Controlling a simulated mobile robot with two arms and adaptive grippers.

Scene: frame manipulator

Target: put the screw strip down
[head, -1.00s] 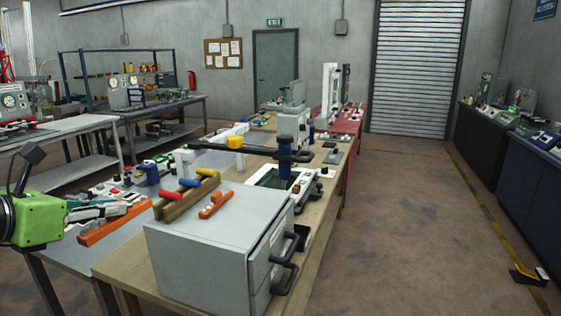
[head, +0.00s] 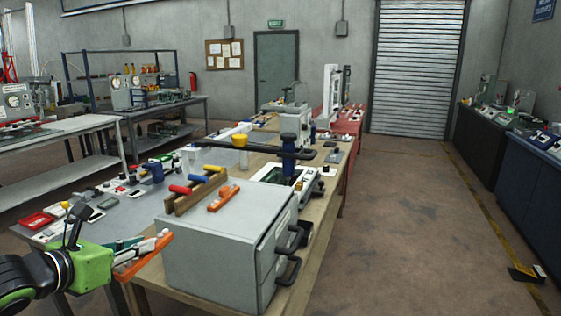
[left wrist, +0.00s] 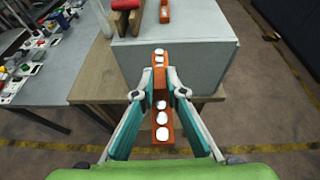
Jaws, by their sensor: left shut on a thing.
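My left gripper (head: 150,243) is shut on an orange screw strip (head: 143,262) with white round heads along it. In the left wrist view the fingers (left wrist: 162,88) pinch the strip (left wrist: 163,125) from both sides near its middle. The strip appears held in the air beside the left front of the grey cabinet (head: 215,255), which stands on the wooden bench. A second, similar orange strip (head: 223,198) lies on the cabinet top, next to a wooden rack (head: 195,194) with red, blue and yellow handles. My right gripper is not in view.
A grey table (head: 140,207) with small parts and a red tray (head: 37,220) stands left of the wooden bench (head: 150,283). The front of the cabinet top is bare. Black handles (head: 289,270) stick out on the cabinet's right side. Open floor lies to the right.

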